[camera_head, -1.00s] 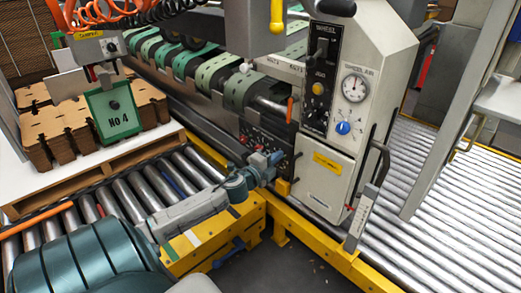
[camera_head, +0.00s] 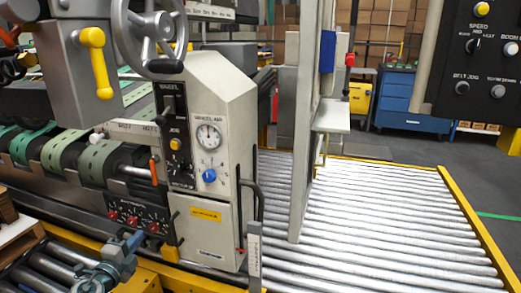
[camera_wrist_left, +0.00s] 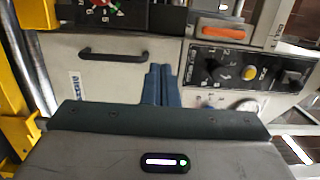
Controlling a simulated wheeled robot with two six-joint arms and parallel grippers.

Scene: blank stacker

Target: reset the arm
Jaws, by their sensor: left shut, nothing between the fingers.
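My left gripper (camera_head: 136,238) shows low at the left of the head view, in front of the machine's lower panel with red knobs (camera_head: 132,218). Its blue fingers are together and hold nothing. In the left wrist view the closed fingers (camera_wrist_left: 161,72) point at the pale machine front, near a black handle (camera_wrist_left: 113,53); I cannot tell how far apart they are from it. My right gripper is not in view.
The pale control cabinet (camera_head: 225,100) with gauge and knobs stands just beyond the gripper. A yellow frame (camera_head: 140,283) runs along the bottom. A wide roller conveyor (camera_head: 400,220) lies empty at right. A dark control box (camera_head: 485,70) hangs at upper right.

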